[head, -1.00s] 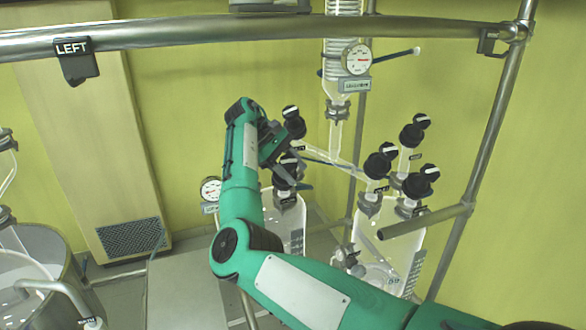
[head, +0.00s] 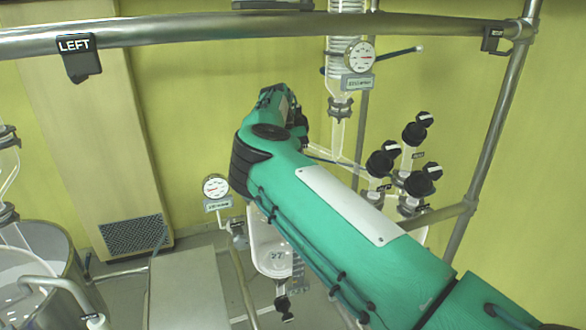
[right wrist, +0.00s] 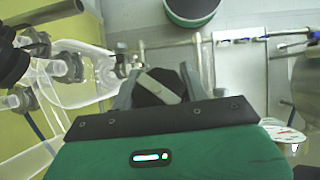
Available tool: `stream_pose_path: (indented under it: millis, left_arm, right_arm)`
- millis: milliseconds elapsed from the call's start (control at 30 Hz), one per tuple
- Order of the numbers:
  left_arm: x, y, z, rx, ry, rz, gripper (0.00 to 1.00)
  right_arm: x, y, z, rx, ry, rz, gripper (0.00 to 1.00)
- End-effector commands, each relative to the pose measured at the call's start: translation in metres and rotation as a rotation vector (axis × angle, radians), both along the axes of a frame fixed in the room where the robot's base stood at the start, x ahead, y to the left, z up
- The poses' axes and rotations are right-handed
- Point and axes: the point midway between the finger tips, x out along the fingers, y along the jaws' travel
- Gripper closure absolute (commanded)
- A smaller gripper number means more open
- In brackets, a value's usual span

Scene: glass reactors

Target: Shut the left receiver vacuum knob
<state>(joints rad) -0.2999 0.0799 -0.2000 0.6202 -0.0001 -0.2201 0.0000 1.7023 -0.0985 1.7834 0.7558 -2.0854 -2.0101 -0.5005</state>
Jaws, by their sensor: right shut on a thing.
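In the right wrist view, my right gripper (right wrist: 160,88) is shut on a black knob (right wrist: 150,91) with a pale bar across it. The knob sits between the two fingers, with the bar slanting. In the head view, my right arm reaches across from the lower right and hides the knobs on top of the left receiver (head: 271,255). Only the lower part of that glass vessel shows, below my arm. I cannot read a label on the held knob. My left gripper is in neither view.
Several black knobs (head: 381,160) stand on the right receiver, just beyond my arm. A round gauge (head: 215,187) is left of the left receiver; another (head: 360,56) hangs on the column above. A metal rail (head: 250,27) crosses the top.

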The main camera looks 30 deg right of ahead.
Motion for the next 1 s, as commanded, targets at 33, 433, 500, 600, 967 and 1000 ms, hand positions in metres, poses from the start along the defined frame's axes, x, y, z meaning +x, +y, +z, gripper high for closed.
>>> stream_pose_path:
  millis: [33, 433, 500, 600, 967, 1000]
  left_arm:
    - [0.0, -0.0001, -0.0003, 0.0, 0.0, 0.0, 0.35]
    - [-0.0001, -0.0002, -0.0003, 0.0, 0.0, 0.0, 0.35]
    - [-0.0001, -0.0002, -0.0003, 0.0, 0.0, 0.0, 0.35]
    - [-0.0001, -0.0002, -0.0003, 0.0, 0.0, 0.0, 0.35]
    - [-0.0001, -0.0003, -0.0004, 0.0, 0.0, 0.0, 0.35]
    - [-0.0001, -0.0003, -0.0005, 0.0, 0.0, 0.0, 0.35]
  right_arm:
    - [-0.0002, 0.0003, -0.0008, 0.025, -0.005, -0.032, 0.78]
    - [0.0013, 0.0056, -0.0014, 0.192, -0.042, -0.334, 0.78]
    - [0.0018, 0.0065, -0.0015, 0.218, -0.048, -0.382, 0.78]
    - [0.0023, 0.0078, -0.0018, 0.252, -0.056, -0.444, 0.78]
    - [0.0039, 0.0098, -0.0018, 0.329, -0.073, -0.585, 0.78]
    - [0.004, 0.01, -0.0018, 0.332, -0.074, -0.593, 0.78]
